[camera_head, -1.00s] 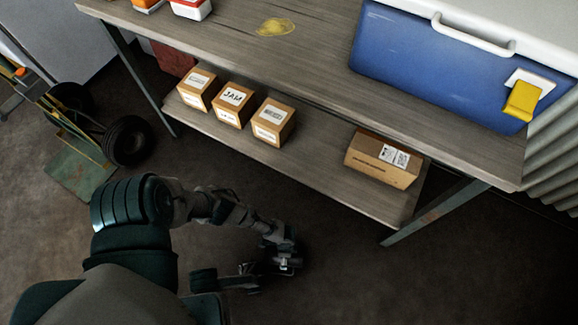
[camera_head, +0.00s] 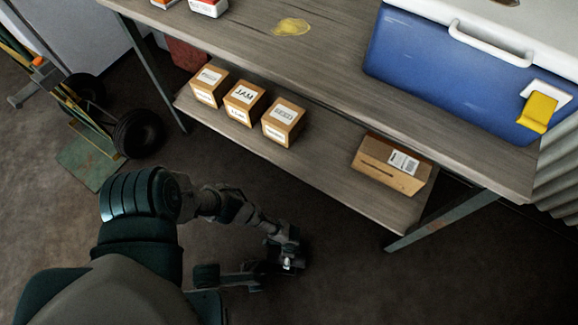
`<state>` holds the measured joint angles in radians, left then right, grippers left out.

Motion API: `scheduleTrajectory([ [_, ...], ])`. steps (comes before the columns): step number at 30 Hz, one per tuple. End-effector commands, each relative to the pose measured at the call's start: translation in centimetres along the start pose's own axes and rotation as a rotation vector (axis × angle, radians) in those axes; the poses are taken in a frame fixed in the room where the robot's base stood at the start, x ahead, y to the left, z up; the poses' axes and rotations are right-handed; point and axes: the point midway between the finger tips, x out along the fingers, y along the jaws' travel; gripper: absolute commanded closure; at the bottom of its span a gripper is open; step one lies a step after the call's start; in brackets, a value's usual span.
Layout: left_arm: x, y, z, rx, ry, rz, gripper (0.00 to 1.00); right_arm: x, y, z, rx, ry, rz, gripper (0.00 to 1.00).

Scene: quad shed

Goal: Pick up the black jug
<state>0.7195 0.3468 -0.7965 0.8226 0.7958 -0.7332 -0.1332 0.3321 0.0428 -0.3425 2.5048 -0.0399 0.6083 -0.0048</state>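No black jug shows in this view. My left arm comes in from the lower left, and its dark far end with the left gripper (camera_head: 287,262) is low over the floor, in front of the table's lower shelf and apart from it. The gripper is small and dark, and I cannot make out its fingers or anything held in them. My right gripper is not in view.
A wooden table (camera_head: 330,70) holds a blue and white cooler (camera_head: 440,65) and a yellow stain (camera_head: 291,27). Its lower shelf (camera_head: 325,173) carries small cartons (camera_head: 244,102) and a larger carton (camera_head: 392,165). A hand truck (camera_head: 90,147) stands left. Floor at front right is clear.

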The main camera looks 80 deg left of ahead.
Motion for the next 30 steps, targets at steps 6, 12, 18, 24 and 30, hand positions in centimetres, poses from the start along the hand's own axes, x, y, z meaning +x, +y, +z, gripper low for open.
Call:
scheduleTrajectory([
  [6,0.0,0.0,0.0,0.0,-0.001,0.0,0.69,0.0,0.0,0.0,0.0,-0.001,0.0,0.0],
  [12,-0.1,0.0,0.1,0.001,-0.001,-0.001,0.69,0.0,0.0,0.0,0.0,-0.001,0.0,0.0],
  [18,-1.5,0.2,-0.3,0.002,0.005,-0.002,0.69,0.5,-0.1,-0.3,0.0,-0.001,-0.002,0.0],
  [24,-4.6,0.7,-0.7,0.002,0.013,-0.004,0.69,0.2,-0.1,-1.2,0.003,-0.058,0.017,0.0],
  [30,-3.9,5.0,-1.2,0.001,0.005,0.003,0.69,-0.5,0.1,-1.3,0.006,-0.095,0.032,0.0],
])
